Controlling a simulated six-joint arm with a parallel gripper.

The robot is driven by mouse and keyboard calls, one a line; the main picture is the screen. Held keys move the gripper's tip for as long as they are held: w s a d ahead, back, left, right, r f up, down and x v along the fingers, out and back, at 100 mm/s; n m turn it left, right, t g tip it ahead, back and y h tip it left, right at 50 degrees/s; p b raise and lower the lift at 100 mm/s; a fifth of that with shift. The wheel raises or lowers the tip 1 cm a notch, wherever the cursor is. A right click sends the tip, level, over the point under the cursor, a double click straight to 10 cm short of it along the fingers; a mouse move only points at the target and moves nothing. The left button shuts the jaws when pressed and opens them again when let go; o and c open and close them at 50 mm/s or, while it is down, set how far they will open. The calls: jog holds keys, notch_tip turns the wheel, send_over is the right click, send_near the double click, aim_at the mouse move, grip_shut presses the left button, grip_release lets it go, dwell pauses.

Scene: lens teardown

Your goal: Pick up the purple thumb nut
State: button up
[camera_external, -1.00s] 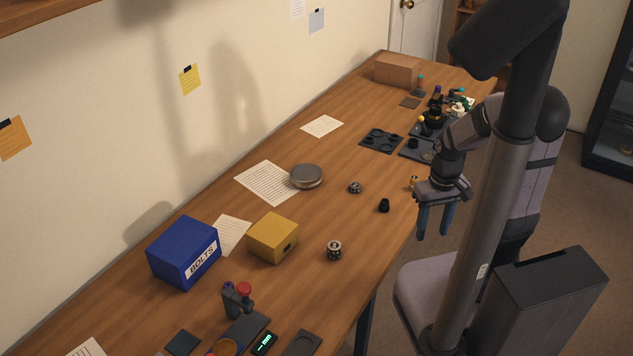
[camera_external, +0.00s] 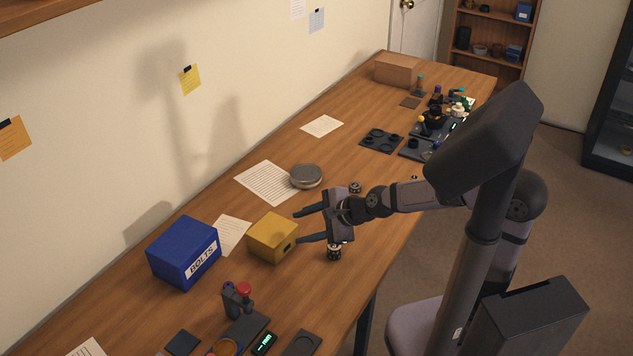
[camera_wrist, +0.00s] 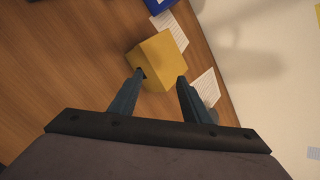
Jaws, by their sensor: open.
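I cannot clearly pick out the purple thumb nut. A small purple part (camera_external: 228,287) shows on the dark fixture with a red knob at the near end of the table. Another small purple-topped part (camera_external: 437,90) stands among the parts at the far end. Both are too small to identify surely. My gripper (camera_external: 298,226) is open and empty above the table, its fingers pointing left by the yellow box. In the wrist view my gripper (camera_wrist: 160,76) has its two blue fingers apart, with the yellow box beyond them. No purple part shows there.
The yellow box (camera_external: 272,238) and blue bolts box (camera_external: 184,252) stand left of my gripper. A dark ring-shaped part (camera_external: 334,253) sits just below it in the picture. A round tin (camera_external: 306,176) stands behind. Papers lie flat along the wall side.

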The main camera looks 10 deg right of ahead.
aim_at(232, 286)
jog(key=s+a+f+m+b, duration=0.1)
jog(key=a+b, duration=0.1)
jog(key=s+a+f+m+y+b, duration=0.1)
jog(key=s+a+b, duration=0.1)
jog(key=a, duration=0.1)
jog(key=s+a+f+m+y+b, duration=0.1)
jog(key=a+m+b, duration=0.1)
jog(key=a, duration=0.1)
jog(key=shift+s+a+f+t+b, duration=0.1)
jog(key=shift+s+f+t+b, duration=0.1)
jog(key=shift+t+b, duration=0.1)
jog(key=s+a+f+m+b, duration=0.1)
jog(key=b, duration=0.1)
jog(key=s+a+f+m+y+b, duration=0.1)
jog(key=s+a+b, duration=0.1)
jog(key=s+a+f+y+b, duration=0.1)
jog(key=s+a+b, duration=0.1)
jog(key=b, duration=0.1)
jog(key=shift+s+a+f+m, duration=0.15)
jog(key=shift+s+f+m, duration=0.1)
jog(key=shift+f+m, duration=0.15)
jog(key=shift+s+a+b, duration=0.25)
jog(key=shift+s+b, duration=0.1)
jog(key=shift+s, duration=0.05)
jog(key=shift+b+x, duration=1)
jog(key=shift+x, duration=2.7)
jog(key=shift+w+r, duration=0.1)
jog(key=shift+c, duration=0.6)
grip_shut()
